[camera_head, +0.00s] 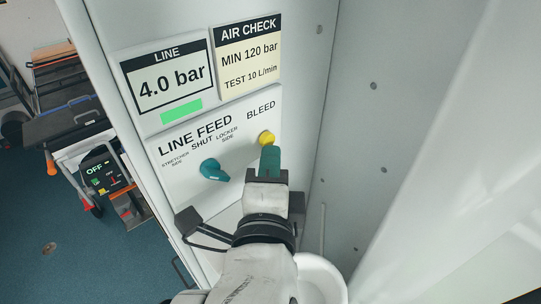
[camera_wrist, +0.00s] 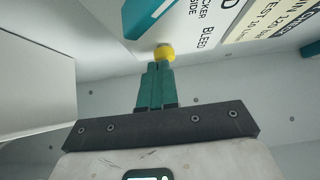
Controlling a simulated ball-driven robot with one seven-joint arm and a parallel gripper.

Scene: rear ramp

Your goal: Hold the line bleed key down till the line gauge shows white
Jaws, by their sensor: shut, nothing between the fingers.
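The yellow bleed key (camera_head: 266,138) sits on the white panel under the word BLEED. It also shows in the wrist view (camera_wrist: 165,53). My gripper (camera_head: 270,152) has its teal fingers shut together with nothing between them. Their tips are right at the key in both views; I cannot tell whether they touch or press it. The line gauge (camera_head: 168,84) reads 4.0 bar, with a green bar (camera_head: 181,111) below the number.
A teal LINE FEED knob (camera_head: 213,169) is on the same panel, left of my gripper. An AIR CHECK sign (camera_head: 248,53) reads MIN 120 bar. A bare white wall (camera_head: 373,85) stands to the right. A stretcher-like rack (camera_head: 75,125) stands at the left.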

